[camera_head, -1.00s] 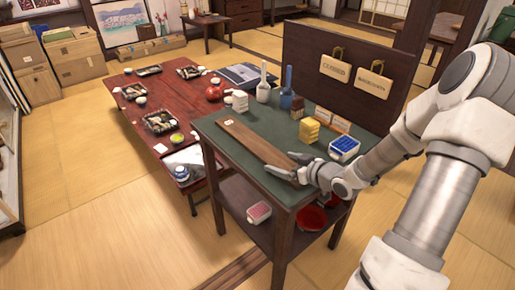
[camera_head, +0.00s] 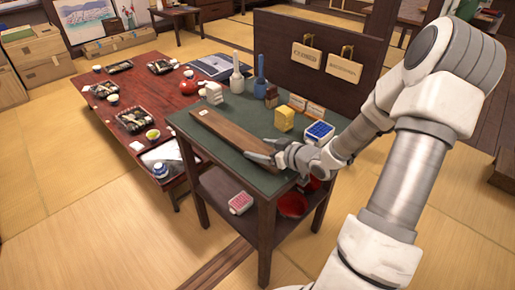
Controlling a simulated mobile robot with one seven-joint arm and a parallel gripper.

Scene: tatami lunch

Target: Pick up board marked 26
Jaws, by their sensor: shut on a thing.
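A long brown wooden board (camera_head: 226,134) lies along the left side of the green-topped stand (camera_head: 192,127). A small pale label shows near its far end; I cannot read its number at this size. My gripper (camera_head: 262,155) is at the near right end of the board, with its fingers around that end. It is shut on the board. The board looks flat on or just above the green top; I cannot tell which.
A yellow block (camera_head: 285,118), a blue-and-white box (camera_head: 319,131), a white bottle (camera_head: 237,78) and a blue bottle (camera_head: 261,75) stand on the green top. A dark panel (camera_head: 300,28) with hanging signs rises behind. A red low table (camera_head: 110,113) holds bento boxes at left.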

